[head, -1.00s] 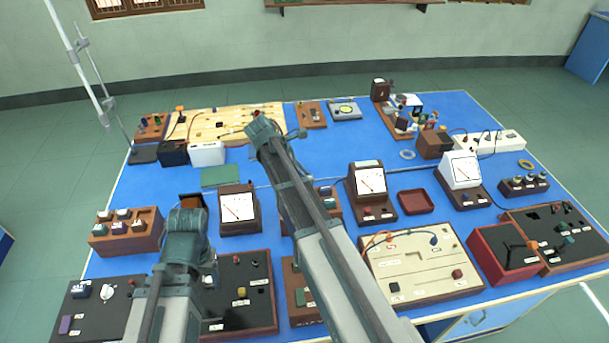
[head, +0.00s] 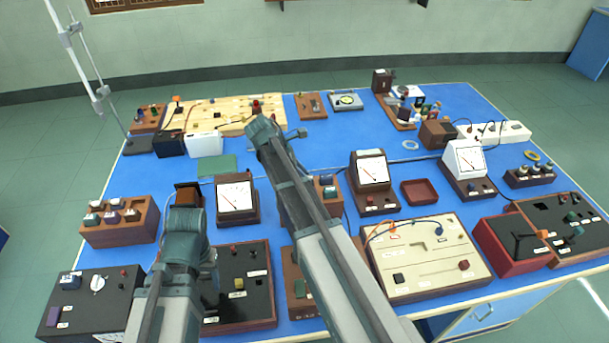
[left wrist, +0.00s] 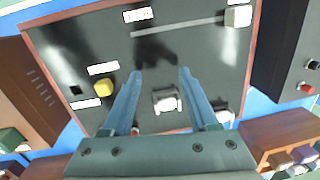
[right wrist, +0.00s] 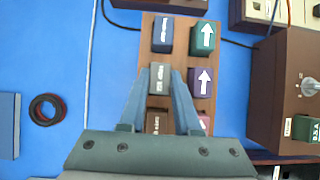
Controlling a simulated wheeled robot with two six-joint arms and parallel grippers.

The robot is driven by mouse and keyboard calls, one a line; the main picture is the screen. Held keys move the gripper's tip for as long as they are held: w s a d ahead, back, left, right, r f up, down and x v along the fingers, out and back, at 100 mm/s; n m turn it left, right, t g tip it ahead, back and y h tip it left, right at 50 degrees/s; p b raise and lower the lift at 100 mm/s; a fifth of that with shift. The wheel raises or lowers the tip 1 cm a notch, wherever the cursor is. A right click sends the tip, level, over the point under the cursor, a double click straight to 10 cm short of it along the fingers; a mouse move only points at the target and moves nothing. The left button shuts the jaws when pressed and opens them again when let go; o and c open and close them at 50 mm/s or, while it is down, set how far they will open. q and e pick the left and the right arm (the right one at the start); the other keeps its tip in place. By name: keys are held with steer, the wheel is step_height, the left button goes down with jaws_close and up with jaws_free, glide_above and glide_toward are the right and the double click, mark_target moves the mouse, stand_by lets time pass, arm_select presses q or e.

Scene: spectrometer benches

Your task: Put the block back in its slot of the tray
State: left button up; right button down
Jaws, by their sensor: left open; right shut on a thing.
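The brown wooden tray (right wrist: 181,56) shows in the right wrist view with blocks in two columns: blue (right wrist: 163,35), green with a white arrow (right wrist: 203,38), purple with an arrow (right wrist: 200,82), a pinkish one and a brown one, both partly hidden. My right gripper (right wrist: 161,70) is shut on a grey labelled block (right wrist: 159,80) at the middle of the left column. Whether it is seated or just above its slot, I cannot tell. In the head view my right arm hides much of this tray (head: 327,190). My left gripper (left wrist: 156,72) is open and empty above a black panel (left wrist: 80,45).
A second block rack (head: 120,232) stands at the left of the blue bench. Meters (head: 236,200), a cream panel (head: 425,270) and a red dish (head: 420,193) stand around. In the right wrist view, a dark ring (right wrist: 46,110) lies left of the tray on otherwise mostly clear blue surface.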

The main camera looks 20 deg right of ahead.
steer(key=c, duration=0.5)
jaws_free()
steer(key=shift+c, duration=0.2)
arm_select(q)
step_height(320, 180, up, 12)
steer(key=p, duration=1.1)
steer(key=shift+f+p, duration=0.2)
steer(key=shift+p, duration=0.15)
arm_select(e)
steer(key=v, duration=1.3)
steer(key=shift+a+r, duration=0.15)
steer(key=shift+r, duration=0.2)
steer(key=shift+s+a, duration=0.1)
steer(key=shift+s, duration=0.05)
arm_select(q)
steer(key=shift+f+b, duration=0.85)
arm_select(e)
steer(key=s+a+f+m+y, duration=0.2)
steer(key=s+a+m, duration=0.3)
steer(key=s+a, duration=0.3)
steer(key=s+a+f+m+t+y, duration=0.1)
steer(key=s+a+f+m+y, duration=0.2)
steer(key=s, duration=1.1)
steer(key=a+m, duration=0.3)
steer(key=a, duration=0.2)
steer(key=shift+s+a+t, duration=0.3)
steer(key=shift+s+a, duration=0.05)
steer(key=shift+s, duration=0.05)
